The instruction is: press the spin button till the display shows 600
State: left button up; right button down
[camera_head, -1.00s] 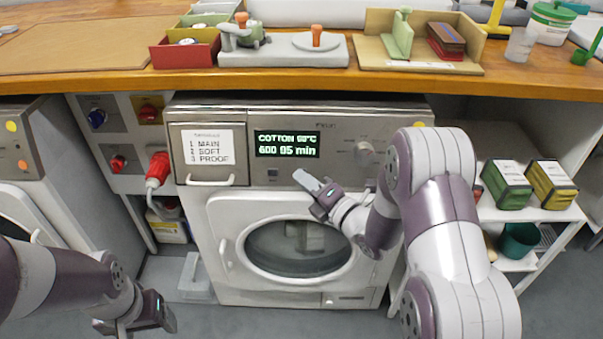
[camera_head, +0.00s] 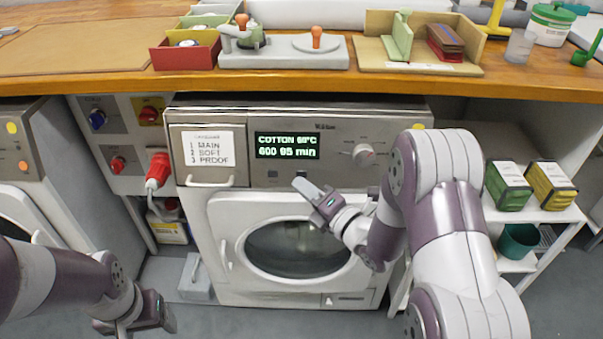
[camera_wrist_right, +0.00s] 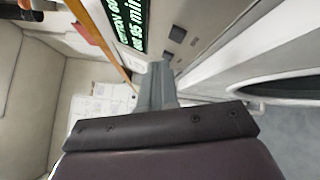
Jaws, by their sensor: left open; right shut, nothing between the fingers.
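The washing machine (camera_head: 215,282) has a lit display (camera_head: 287,146) that reads COTTON 60°C, 600 and 95 min. A small dark button (camera_head: 272,174) sits below the display; its label is too small to read. In the right wrist view, dark buttons (camera_wrist_right: 177,34) show beside the display (camera_wrist_right: 128,20). My right gripper (camera_head: 300,183) is shut and empty, its fingertips a little right of and below the button, apart from it. My left gripper (camera_head: 165,318) is open and empty, low at the left in front of the machine.
A round knob (camera_head: 363,154) is on the panel's right. A drawer with a label (camera_head: 208,149) is on its left. The round door (camera_head: 226,222) is below. A wooden counter (camera_head: 110,84) overhangs the machine. A red plug (camera_head: 158,170) is on the left.

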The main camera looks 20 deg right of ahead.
jog(key=shift+s+a+r, duration=0.15)
jog(key=shift+s+r, duration=0.05)
jog(key=shift+s, duration=0.35)
jog(key=shift+s+a+r, duration=0.15)
jog(key=shift+s, duration=0.4)
jog(key=shift+s+a+r, duration=0.15)
jog(key=shift+s+r, duration=0.05)
jog(key=shift+s, duration=0.35)
dwell(0.4)
